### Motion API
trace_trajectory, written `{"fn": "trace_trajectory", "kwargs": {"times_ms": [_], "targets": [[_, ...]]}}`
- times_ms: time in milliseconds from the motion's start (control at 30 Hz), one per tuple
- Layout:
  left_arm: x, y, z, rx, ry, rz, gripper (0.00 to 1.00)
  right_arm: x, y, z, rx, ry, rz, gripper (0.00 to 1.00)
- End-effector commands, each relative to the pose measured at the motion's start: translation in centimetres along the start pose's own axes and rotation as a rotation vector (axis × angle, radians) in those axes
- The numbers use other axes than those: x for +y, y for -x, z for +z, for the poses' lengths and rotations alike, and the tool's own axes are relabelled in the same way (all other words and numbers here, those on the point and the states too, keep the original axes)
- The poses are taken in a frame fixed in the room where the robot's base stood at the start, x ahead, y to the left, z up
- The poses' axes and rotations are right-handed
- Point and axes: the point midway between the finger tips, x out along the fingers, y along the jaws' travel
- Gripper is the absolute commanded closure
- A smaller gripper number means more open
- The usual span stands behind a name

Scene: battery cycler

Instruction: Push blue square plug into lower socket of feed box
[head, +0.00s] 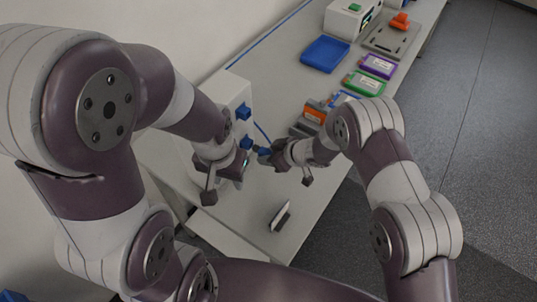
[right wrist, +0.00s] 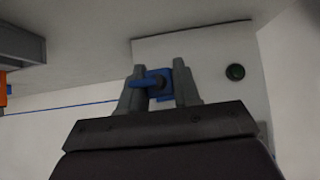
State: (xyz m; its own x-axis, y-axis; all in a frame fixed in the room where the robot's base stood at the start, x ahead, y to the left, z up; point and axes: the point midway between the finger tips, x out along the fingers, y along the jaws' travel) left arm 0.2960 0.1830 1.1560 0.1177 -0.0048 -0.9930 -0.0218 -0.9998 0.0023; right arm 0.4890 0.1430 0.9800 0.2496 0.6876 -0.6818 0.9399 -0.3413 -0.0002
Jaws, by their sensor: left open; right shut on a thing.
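The white feed box (head: 232,92) stands against the wall at the left of the table. Blue square sockets, an upper one (head: 243,112) and a lower one (head: 246,142), show on its side. My right gripper (head: 266,154) is shut on the blue plug (right wrist: 152,82), close to the box near the lower blue part. In the right wrist view the plug sits between both fingers, with a blue square directly behind it; I cannot tell whether they touch. My left gripper (head: 232,173) is open and empty, low beside the box, partly hidden by its own arm.
A blue cable runs beside the box. A blue tray (head: 325,53), a purple-framed case (head: 377,66) and a green-framed case (head: 363,83) lie farther back. A small white-and-dark object (head: 281,216) is on the clear front table area. A round dark button (right wrist: 235,72) is on the pale panel.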

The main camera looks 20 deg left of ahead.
Motion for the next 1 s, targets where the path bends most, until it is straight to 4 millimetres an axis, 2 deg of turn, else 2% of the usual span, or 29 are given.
{"fn": "trace_trajectory", "kwargs": {"times_ms": [1000], "targets": [[0.00,0.26,-0.03,0.000,0.000,0.000,0.57,-0.01,-0.58,-0.50,0.000,0.000,0.000,0.85]]}}
